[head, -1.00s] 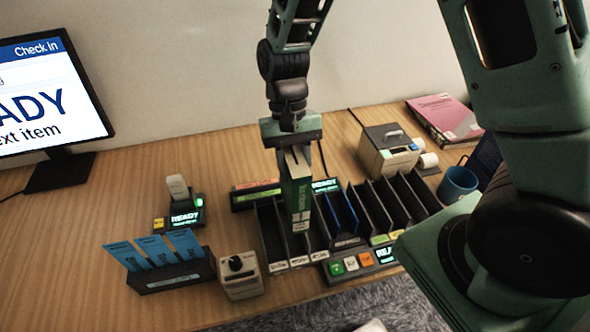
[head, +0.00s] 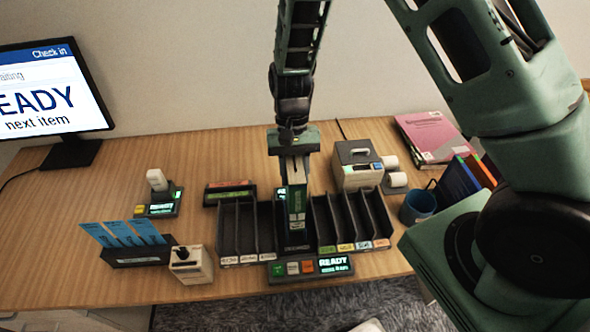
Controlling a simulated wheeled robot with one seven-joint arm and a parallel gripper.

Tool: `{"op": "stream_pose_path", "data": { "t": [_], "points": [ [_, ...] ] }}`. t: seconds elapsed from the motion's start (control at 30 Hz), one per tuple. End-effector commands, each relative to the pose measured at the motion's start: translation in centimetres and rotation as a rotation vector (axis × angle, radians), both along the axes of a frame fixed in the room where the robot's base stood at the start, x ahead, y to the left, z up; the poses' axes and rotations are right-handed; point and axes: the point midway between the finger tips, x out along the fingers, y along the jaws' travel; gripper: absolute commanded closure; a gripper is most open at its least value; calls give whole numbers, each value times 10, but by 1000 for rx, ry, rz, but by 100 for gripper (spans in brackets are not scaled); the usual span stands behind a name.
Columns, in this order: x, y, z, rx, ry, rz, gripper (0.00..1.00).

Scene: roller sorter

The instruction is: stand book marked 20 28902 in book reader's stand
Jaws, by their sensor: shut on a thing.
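My gripper (head: 293,152) is shut on the top of a green and white book (head: 297,200) and holds it upright, spine toward the camera. The number on the book is too small to read. The book is at the dark middle bay (head: 295,242) between the two slot racks, which looks like the reader's stand. I cannot tell whether its lower end rests in the stand or hangs just above it. A panel (head: 310,268) with coloured buttons and a READY display lies in front.
Empty black slots stand left (head: 240,226) and right (head: 350,217) of the bay. A knobbed box (head: 191,266), blue cards (head: 125,235) and a scanner (head: 160,195) are at left. A printer (head: 357,167), blue mug (head: 418,206) and pink book (head: 430,137) are at right.

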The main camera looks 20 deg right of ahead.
Motion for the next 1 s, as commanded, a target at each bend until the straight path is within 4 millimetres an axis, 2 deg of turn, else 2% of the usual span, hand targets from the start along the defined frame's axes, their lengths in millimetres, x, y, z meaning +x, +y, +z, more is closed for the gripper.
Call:
{"op": "stream_pose_path", "data": {
  "t": [0.7, 1.0],
  "points": [
    [0, 0, -75, 0, 1, 0, 100],
    [0, 0, -87, 0, -1, 0, 100]
  ]
}}
